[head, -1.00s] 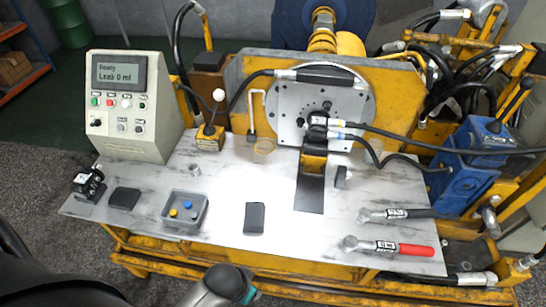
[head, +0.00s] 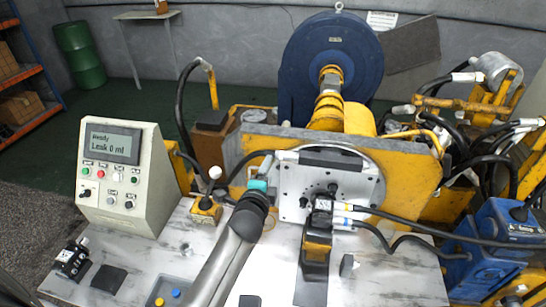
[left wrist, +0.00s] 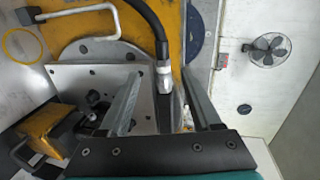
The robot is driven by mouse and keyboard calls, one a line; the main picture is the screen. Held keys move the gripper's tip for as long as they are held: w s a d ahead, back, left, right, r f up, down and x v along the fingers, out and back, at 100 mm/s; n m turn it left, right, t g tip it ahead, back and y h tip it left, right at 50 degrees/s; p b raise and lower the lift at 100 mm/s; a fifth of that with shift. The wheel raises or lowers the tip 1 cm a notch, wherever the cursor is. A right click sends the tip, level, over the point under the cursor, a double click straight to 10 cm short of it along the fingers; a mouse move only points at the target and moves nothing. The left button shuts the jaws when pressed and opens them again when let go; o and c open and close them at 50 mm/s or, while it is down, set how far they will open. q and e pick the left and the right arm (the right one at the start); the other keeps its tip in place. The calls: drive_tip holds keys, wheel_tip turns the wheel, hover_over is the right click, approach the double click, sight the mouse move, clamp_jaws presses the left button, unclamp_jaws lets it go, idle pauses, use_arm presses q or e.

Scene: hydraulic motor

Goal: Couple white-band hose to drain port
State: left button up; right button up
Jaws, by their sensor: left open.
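I cannot tell which port is the drain.
A control box (head: 118,175) reading "Leak 0 ml" stands at the left. A yellow-black block (head: 316,250) sits below the plate, close to the hose ends. A blue unit (head: 500,245) stands at the right. A bent white rod (left wrist: 85,12) is near the gripper.

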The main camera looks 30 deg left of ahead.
sight(274, 156)
use_arm(q)
drive_tip(key=b+x, duration=0.5)
drive_tip(key=x, duration=0.2)
drive_tip(key=shift+w+r, duration=0.1)
drive_tip(key=shift+w, duration=0.25)
drive_tip(key=shift+b+x, duration=0.55)
drive_tip(key=shift+x, duration=0.25)
use_arm(e)
wheel_tip(274, 156, down, 6)
drive_tip(key=s, duration=0.2)
drive_tip(key=shift+s, duration=0.4)
use_arm(q)
drive_tip(key=shift+r, duration=0.15)
use_arm(e)
drive_tip(key=shift+s+d+g, duration=0.1)
drive_tip(key=shift+s+g, duration=0.1)
drive_tip(key=shift+g, duration=0.1)
use_arm(q)
clamp_jaws()
